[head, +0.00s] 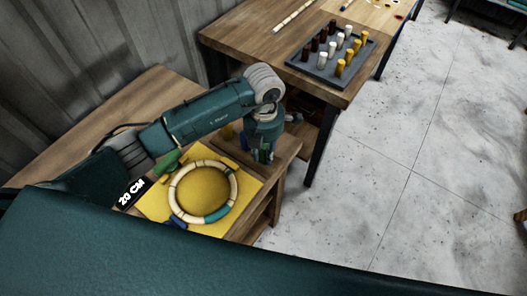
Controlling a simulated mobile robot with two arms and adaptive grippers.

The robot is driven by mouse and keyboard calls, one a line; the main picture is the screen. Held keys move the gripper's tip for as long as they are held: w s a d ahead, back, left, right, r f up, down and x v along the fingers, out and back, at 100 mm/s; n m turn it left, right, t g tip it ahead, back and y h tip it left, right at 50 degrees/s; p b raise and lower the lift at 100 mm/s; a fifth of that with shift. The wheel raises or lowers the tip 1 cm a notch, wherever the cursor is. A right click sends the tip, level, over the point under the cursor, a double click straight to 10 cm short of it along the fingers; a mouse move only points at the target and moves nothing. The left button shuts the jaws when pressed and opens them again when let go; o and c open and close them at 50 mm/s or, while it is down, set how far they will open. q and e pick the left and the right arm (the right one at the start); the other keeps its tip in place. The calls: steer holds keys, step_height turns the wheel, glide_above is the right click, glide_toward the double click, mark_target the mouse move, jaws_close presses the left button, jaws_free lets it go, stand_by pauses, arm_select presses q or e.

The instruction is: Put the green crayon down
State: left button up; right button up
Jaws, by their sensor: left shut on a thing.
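My left gripper (264,156) points down over the right side of the low wooden table, just right of the yellow sheet. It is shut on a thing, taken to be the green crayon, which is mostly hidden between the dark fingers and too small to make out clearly. A pale ring (176,191) with a teal section lies on the yellow sheet (154,207). A green piece (168,161) sits at the ring's upper left, apart from my gripper. My right gripper is not in view.
A black "20 CM" label (131,193) is at the left. A higher table (240,37) behind holds a grey peg tray (308,69). Open concrete floor (400,150) lies right.

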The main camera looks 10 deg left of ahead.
arm_select(q)
steer(key=o, duration=0.9)
steer(key=shift+f, duration=0.1)
steer(key=shift+r, duration=0.2)
steer(key=shift+w+r, duration=0.1)
steer(key=shift+r, duration=0.1)
step_height(320, 180, up, 11)
steer(key=b, duration=0.3)
steer(key=shift+f+b, duration=0.2)
steer(key=shift+b, duration=0.2)
steer(key=shift+r, duration=0.45)
